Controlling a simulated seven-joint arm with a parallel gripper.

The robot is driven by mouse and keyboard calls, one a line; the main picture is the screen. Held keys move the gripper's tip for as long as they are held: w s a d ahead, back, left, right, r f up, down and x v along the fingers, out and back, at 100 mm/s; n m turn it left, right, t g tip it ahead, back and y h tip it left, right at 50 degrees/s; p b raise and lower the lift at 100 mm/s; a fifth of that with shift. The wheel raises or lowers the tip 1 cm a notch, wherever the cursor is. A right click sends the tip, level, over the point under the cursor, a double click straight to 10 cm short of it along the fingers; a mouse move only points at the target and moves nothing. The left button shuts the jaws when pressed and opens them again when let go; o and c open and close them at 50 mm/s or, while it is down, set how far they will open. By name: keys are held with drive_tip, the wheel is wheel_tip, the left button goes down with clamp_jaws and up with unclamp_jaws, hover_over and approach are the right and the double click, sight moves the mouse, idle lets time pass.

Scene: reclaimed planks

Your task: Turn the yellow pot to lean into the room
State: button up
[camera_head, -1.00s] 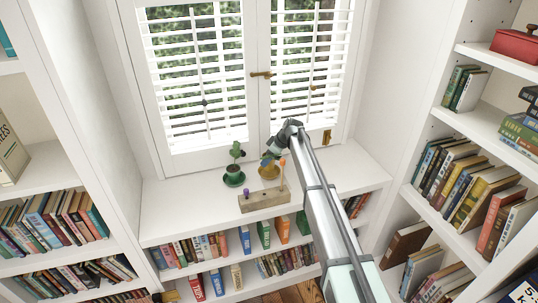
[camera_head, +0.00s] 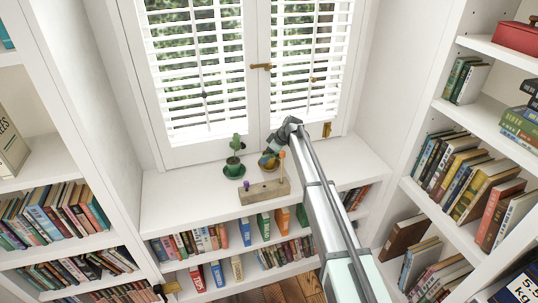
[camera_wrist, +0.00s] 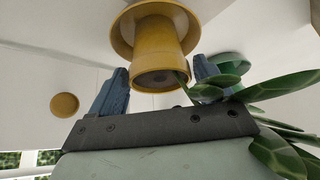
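The yellow pot (camera_head: 269,163) stands on the white sill in front of the window, partly covered by my gripper (camera_head: 270,155) in the head view. In the wrist view the yellow pot (camera_wrist: 157,55) with its wider yellow saucer (camera_wrist: 118,34) is at the top middle. The blue fingers of my gripper (camera_wrist: 160,72) are apart, one on each side of the pot. I cannot tell whether either finger touches it. Long green leaves (camera_wrist: 275,115) fill the right side of the wrist view, close to the gripper. The lean of the plant is hidden in the head view.
A green pot with a cactus (camera_head: 234,165) stands close by on the left, on a green saucer. A wooden block (camera_head: 262,191) with an orange-topped peg (camera_head: 282,156) and a purple knob stands in front. The sill (camera_head: 185,205) is clear farther left.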

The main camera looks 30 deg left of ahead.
drive_tip(key=shift+o, duration=1.1)
